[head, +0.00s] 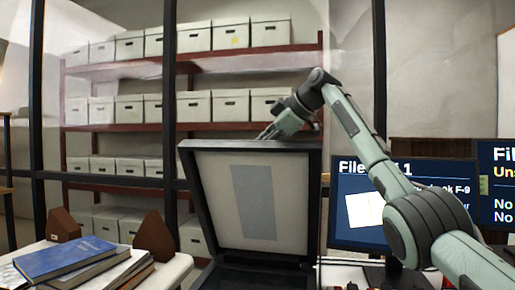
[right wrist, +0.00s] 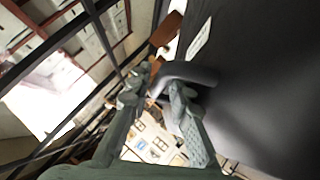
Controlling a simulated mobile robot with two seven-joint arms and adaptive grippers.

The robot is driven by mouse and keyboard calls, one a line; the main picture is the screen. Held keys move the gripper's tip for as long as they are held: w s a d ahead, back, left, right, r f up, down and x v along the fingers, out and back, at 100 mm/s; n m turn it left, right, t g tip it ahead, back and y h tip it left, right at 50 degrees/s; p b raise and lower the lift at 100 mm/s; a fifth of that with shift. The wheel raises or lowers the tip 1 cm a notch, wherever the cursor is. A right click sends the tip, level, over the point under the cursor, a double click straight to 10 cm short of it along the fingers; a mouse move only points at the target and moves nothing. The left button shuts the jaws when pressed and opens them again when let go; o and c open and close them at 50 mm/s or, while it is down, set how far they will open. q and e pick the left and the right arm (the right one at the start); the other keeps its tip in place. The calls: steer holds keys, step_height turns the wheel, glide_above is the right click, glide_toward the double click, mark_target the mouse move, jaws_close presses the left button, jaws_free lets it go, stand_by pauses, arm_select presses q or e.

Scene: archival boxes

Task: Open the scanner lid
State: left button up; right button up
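The scanner lid (head: 298,185) stands raised, nearly upright, with a dark frame and a pale inner panel bearing a grey rectangle. The dark scanner base (head: 250,279) shows below it. My right gripper (head: 266,133) is at the lid's top edge, partly hidden behind it. In the right wrist view its fingers (right wrist: 160,88) stand apart, with a grey curved handle (right wrist: 192,72) at their tips beside the lid's dark outer face (right wrist: 265,75). A gap shows between the fingers, and I see no clear grip on the handle. My left gripper is not in view.
Books (head: 66,258) and small brown house-shaped pieces (head: 62,224) lie on a white table at left. Monitors (head: 350,205) stand at right, behind my right arm. Shelves of archival boxes (head: 193,104) stand behind dark upright bars.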

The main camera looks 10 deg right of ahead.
steer(key=v, duration=1.2)
steer(key=shift+s+f, duration=0.1)
